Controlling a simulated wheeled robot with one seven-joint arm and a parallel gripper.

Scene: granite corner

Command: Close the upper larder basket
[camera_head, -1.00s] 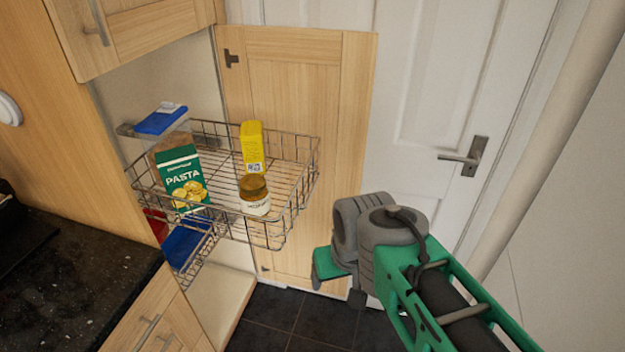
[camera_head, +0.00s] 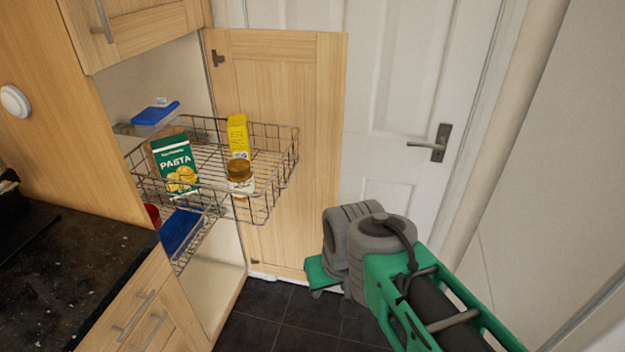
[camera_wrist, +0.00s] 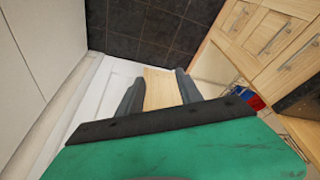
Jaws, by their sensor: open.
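The upper larder basket (camera_head: 272,207) is a wire basket pulled out of the tall wooden cupboard in the head view. It holds a green pasta box (camera_head: 175,165), a yellow carton (camera_head: 238,136), a jar with a brown lid (camera_head: 240,178) and a blue-lidded container (camera_head: 156,113). My gripper is at the lower right of the basket, apart from it; its fingers are hidden in the head view. In the wrist view my gripper (camera_wrist: 158,88) is open, with nothing between its fingers. Part of a wooden surface shows beyond them.
The open larder door (camera_head: 285,120) stands behind the basket. A lower basket (camera_head: 192,250) with a blue item sits under it. A dark granite worktop (camera_head: 70,280) is at left, a white door (camera_head: 400,90) behind. Dark tiled floor (camera_head: 285,310) is clear in front.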

